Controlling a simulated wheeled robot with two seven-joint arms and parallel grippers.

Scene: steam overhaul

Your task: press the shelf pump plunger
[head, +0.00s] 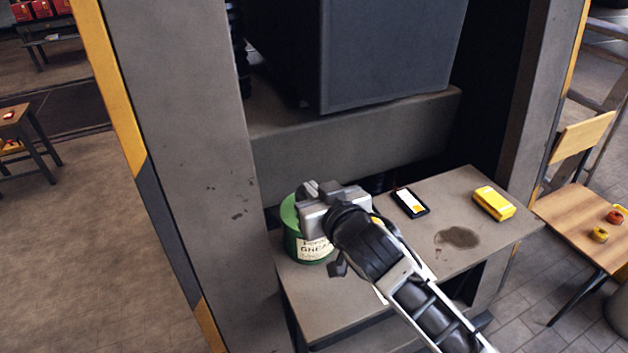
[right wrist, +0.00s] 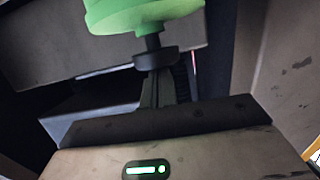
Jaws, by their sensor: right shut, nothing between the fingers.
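The green grease can (head: 290,240) stands upright on the grey shelf (head: 330,295), its label facing me. In the right wrist view, the green can (right wrist: 140,12) shows at the top edge, with a thin dark stem and a black round plunger cap (right wrist: 150,60) sticking out of it. My right gripper (head: 312,192) is over the can's top and hides most of it in the head view. Its fingers (right wrist: 163,80) are shut and empty, with their tips at the plunger cap. I cannot tell whether they touch it. My left gripper is not in view.
A black device with a white and yellow face (head: 410,203), a yellow box (head: 493,203) and a dark stain lie on the shelf. A grey pillar (head: 190,130) rises close left of the can. A big dark block (head: 390,50) overhangs behind.

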